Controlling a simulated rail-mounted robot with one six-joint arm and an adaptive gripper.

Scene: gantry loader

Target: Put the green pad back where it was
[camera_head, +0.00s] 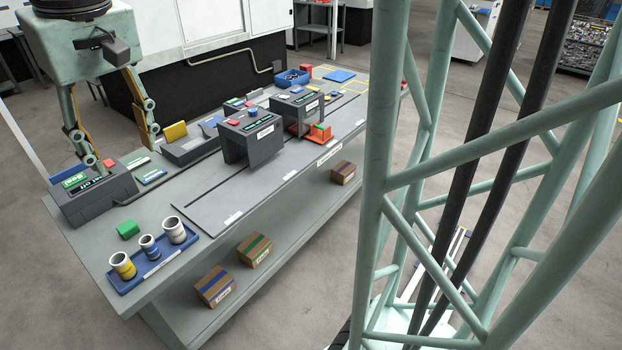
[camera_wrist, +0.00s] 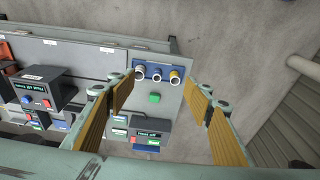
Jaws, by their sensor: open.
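A small green block (camera_head: 128,229), the plainest match for the green pad, lies on the bare near-left end of the bench, beside the blue tray of cups. It also shows in the wrist view (camera_wrist: 154,98), between my finger lines. My gripper (camera_head: 122,148) hangs above the bench's left end, fingers wide apart and empty. In the wrist view my gripper (camera_wrist: 158,88) frames the block from well above. No marked place for the green block is clear to me.
The blue tray (camera_head: 152,273) holds three cups at the front edge. A dark box with a green display (camera_head: 98,198) stands under my fingers. Two dark stations (camera_head: 250,140) (camera_head: 296,104) stand mid-bench. A yellow pad (camera_head: 175,131) and yellow floor-like outlines (camera_head: 322,71) lie farther back.

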